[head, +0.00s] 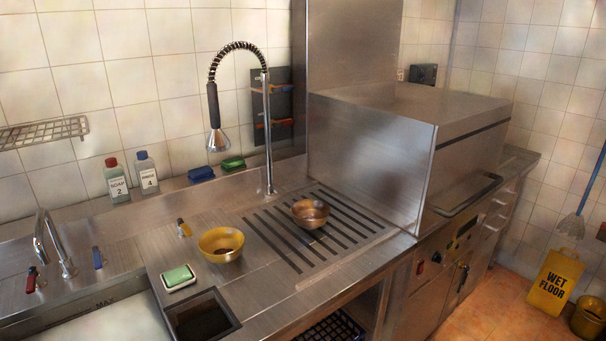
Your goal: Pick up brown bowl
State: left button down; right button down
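A brown bowl (310,213) with a coppery metallic look stands upright on the slotted drain area of the steel counter, right of the tall spring tap. A yellow-gold bowl (221,244) stands upright to its left, apart from it, on the plain steel. Neither of my grippers shows in the head view. Nothing touches or covers the brown bowl from this angle.
A green sponge on a white dish (179,278) lies near a square opening (202,315) in the counter. The tall spring tap (268,130) rises behind the bowls. A large steel machine (400,150) stands close on the right. The slotted surface (345,240) around the brown bowl is clear.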

aim_at(308, 213)
jog(key=i+l, duration=0.4)
jog(key=l, duration=0.2)
jog(key=i+l+u, duration=0.1)
jog(key=l, duration=0.25)
jog(key=i, duration=0.05)
